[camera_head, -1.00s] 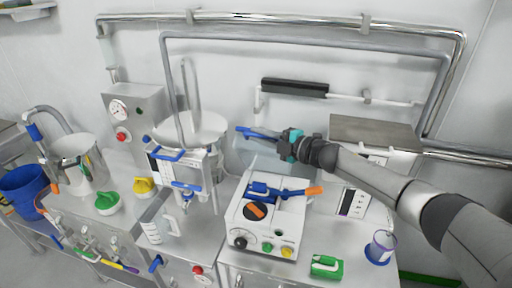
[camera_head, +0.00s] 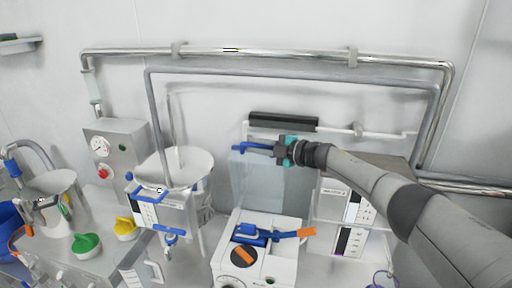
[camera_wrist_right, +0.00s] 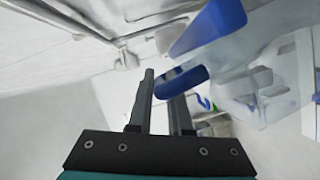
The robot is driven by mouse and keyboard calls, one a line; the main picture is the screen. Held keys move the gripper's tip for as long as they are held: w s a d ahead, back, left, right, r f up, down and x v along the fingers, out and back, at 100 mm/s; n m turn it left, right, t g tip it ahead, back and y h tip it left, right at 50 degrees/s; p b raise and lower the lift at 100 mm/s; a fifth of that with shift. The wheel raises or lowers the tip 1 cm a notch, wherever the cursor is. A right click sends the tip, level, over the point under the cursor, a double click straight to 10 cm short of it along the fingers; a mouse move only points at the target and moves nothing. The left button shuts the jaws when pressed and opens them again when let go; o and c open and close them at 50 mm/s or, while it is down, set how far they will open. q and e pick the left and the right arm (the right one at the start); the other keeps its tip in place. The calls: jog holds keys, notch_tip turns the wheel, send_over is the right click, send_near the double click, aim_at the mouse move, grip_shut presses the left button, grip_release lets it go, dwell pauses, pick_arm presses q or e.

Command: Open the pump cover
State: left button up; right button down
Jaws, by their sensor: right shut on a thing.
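The pump (camera_head: 285,262) is a white box with a blue pump head (camera_head: 252,235), an orange lever (camera_head: 292,235) and an orange knob on a dark dial. Its clear cover (camera_head: 258,185) stands raised and roughly upright behind the pump head, with a blue handle (camera_head: 257,147) along its top. My right gripper (camera_head: 278,150) reaches in from the right and is shut on the handle. In the right wrist view the blue handle (camera_wrist_right: 182,82) is at the fingertips (camera_wrist_right: 160,85), and the clear cover (camera_wrist_right: 270,80) extends to the right. My left gripper is not in view.
A steel funnel vessel (camera_head: 178,165) with blue fittings stands left of the pump. A grey control box (camera_head: 117,145) is farther left. A white instrument (camera_head: 345,205) stands to the right, under my arm. Pipes (camera_head: 300,72) run along the wall behind.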

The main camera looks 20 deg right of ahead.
jog(key=c, duration=0.8)
grip_release()
jog(key=shift+c, duration=0.2)
jog(key=shift+s, duration=0.1)
jog(key=shift+s+d, duration=0.5)
jog(key=v, duration=1.3)
jog(key=shift+s+r+b, duration=0.2)
jog(key=shift+s+b, duration=0.1)
jog(key=shift+b, duration=0.15)
jog(key=shift+d, duration=0.1)
